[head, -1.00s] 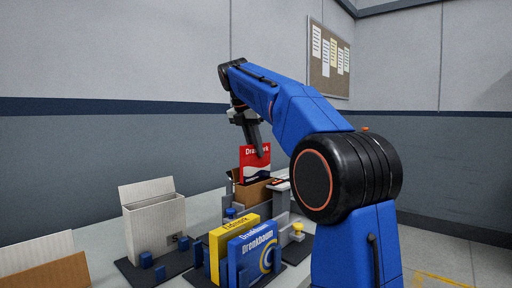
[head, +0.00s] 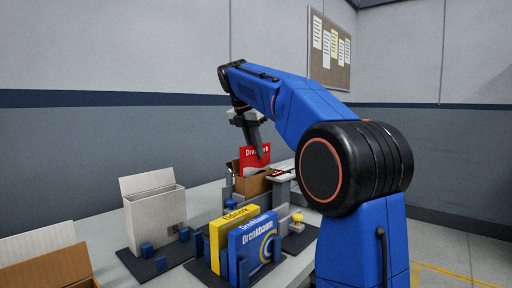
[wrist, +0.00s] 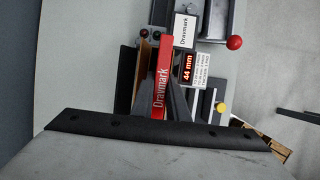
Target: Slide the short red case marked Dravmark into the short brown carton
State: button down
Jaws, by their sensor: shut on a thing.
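The red case marked Dravmark (head: 255,158) stands upright in the head view. Its lower part is hidden behind the front of the short brown carton (head: 256,185), so it appears partly inside the open top. My gripper (head: 258,138) is shut on the upper part of the case. In the wrist view the red case (wrist: 163,82) shows edge-on between the fingers of my gripper (wrist: 162,108). A strip of the brown carton (wrist: 145,75) shows left of the case there. How deep the case sits is hidden.
A white carton (head: 158,215) with a raised flap stands left on the table. A yellow box (head: 224,232) and a blue box (head: 252,250) stand upright in front. Another brown carton (head: 55,270) is at lower left. A red knob (wrist: 234,43) is beside the carton's fixture.

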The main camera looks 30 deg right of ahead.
aim_at(256, 162)
jog(key=shift+f, duration=2.25)
jog(key=shift+f, duration=0.2)
jog(key=c, duration=1.6)
grip_release()
jog(key=shift+c, duration=0.2)
jog(key=shift+r, duration=3.5)
